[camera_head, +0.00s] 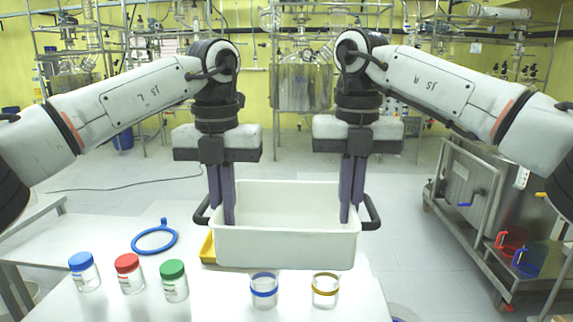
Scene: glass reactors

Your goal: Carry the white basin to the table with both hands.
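The white basin (286,247) stands on or just over the far part of the white table (220,296), which shows in the head view; I cannot tell if its base touches. It has a dark handle on its left side (201,211) and another on its right side (372,212). My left gripper (221,220) points down at the basin's left end, its fingers at the wall by the handle. My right gripper (351,218) points down at the right end in the same way. Whether the fingers pinch the walls is not clear.
Jars with blue (84,272), red (129,274) and green (173,281) lids stand at the table's front left. A blue ring (155,237) lies behind them. A blue-banded beaker (264,290) and a yellow-banded beaker (325,290) stand before the basin. A yellow object (208,248) is beside it.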

